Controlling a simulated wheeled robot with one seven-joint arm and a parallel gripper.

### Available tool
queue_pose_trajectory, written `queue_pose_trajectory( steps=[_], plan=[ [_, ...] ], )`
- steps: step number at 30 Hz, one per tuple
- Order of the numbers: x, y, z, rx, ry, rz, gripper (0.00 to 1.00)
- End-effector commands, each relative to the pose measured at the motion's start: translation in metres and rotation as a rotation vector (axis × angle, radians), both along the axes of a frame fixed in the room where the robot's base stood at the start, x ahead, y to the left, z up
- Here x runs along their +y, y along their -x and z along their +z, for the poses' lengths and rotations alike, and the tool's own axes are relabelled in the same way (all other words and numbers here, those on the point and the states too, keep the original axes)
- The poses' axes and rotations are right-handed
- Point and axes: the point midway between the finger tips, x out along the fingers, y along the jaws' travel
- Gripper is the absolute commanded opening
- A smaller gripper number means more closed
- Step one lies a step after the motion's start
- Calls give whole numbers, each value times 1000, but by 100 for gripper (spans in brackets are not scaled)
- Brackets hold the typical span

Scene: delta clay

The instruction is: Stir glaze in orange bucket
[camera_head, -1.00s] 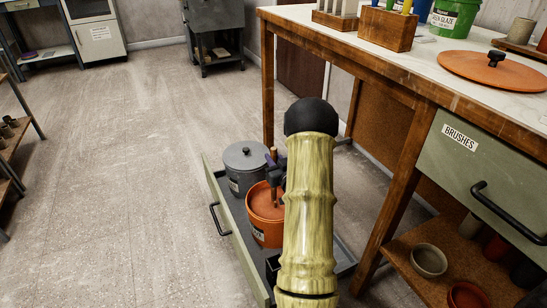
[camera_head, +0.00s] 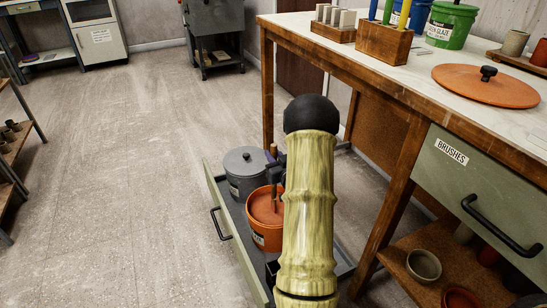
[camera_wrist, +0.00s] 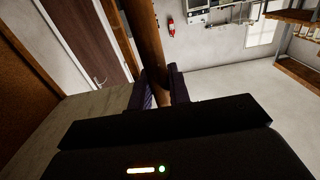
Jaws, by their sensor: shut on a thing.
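The orange bucket (camera_head: 273,239) stands in a pulled-out drawer, with orange glaze (camera_head: 262,207) showing inside its rim. My gripper (camera_head: 276,172) is above the bucket's far right part, partly hidden behind my arm. It is shut on a wooden stirring stick (camera_head: 273,151) whose lower part reaches down into the bucket. How deep its end sits in the glaze is hard to see. The wrist view shows the brown stick (camera_wrist: 146,45) between the two dark fingers (camera_wrist: 160,88). My arm hides the bucket's right side.
A grey lidded pot (camera_head: 245,165) stands beside the bucket in the open drawer (camera_head: 238,252). The workbench (camera_head: 400,55) is to the right, with an orange lid (camera_head: 487,88), a green bucket (camera_head: 450,25) and a wooden brush holder (camera_head: 384,43) on top. The floor at left is clear.

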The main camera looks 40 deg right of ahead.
Motion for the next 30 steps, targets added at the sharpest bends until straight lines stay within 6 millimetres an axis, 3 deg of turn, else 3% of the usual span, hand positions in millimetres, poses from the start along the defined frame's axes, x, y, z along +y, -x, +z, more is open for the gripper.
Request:
queue_pose_trajectory(
  steps=[30],
  plan=[
    [1, -1, 69, -1, 0, 3, 0]
  ],
)
